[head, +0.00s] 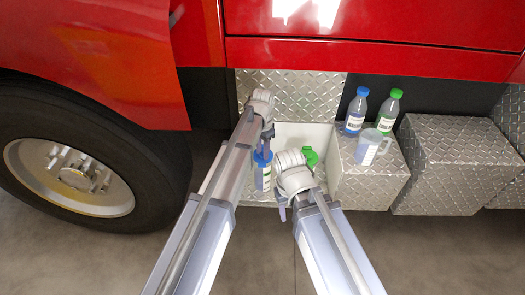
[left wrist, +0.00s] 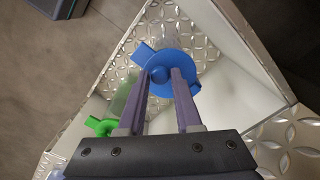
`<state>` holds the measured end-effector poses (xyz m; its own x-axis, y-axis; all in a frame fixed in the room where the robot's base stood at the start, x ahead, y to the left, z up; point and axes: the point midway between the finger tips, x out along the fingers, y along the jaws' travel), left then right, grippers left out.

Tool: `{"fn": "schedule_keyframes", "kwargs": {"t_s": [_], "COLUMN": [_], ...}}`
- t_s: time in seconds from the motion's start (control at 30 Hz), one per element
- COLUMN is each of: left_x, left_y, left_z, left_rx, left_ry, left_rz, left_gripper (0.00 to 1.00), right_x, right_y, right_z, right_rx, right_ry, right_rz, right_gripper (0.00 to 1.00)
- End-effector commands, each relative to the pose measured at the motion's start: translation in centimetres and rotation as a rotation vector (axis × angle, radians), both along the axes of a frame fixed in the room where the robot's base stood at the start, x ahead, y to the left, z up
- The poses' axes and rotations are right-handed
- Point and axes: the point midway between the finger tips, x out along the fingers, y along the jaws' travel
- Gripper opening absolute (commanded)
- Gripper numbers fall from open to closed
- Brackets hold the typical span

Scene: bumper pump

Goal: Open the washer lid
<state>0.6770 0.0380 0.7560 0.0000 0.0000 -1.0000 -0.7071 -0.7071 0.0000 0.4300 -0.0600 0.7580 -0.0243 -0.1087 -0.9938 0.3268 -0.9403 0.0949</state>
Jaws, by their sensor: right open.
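The blue lid (head: 263,156) is inside the open white-walled compartment, on a clear reservoir with a white label (head: 263,178). In the left wrist view the lid (left wrist: 172,70) is a blue disc with side tabs and a small central knob. My left gripper (head: 266,147) reaches down to the lid from above. Its fingers (left wrist: 161,73) stand on either side of the knob; I cannot tell whether they press on it. My right gripper (head: 283,211) is open, low at the front of the compartment, apart from the lid. Its fingers are partly hidden.
A green cap (head: 310,157) is beside the blue one, partly behind my right wrist. A blue-capped bottle (head: 356,112), a green-capped bottle (head: 388,112) and a measuring jug (head: 371,148) stand on the diamond-plate step at right. The red truck body (head: 370,52) overhangs the compartment.

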Motion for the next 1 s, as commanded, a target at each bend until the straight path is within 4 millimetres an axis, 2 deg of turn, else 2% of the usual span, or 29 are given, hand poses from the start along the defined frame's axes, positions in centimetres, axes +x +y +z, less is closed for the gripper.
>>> {"fn": "schedule_keyframes", "kwargs": {"t_s": [0.03, 0.27, 1.0], "left_x": [0.00, 0.00, -0.01], "left_y": [0.00, 0.00, -0.01], "left_z": [0.00, 0.00, -0.01], "left_rx": [0.000, 0.000, 0.000], "left_ry": [0.000, 0.000, 0.000], "left_rz": [0.000, 0.000, 0.000], "left_gripper": [0.26, 0.00, 0.00], "right_x": [0.00, 0.00, 0.00], "right_y": [0.00, 0.00, 0.00], "right_z": [0.00, 0.00, -0.01], "right_rx": [0.000, 0.000, 0.000], "right_ry": [0.000, 0.000, 0.000], "right_rz": [0.000, 0.000, 0.000], "right_gripper": [0.50, 0.50, 0.50]}}
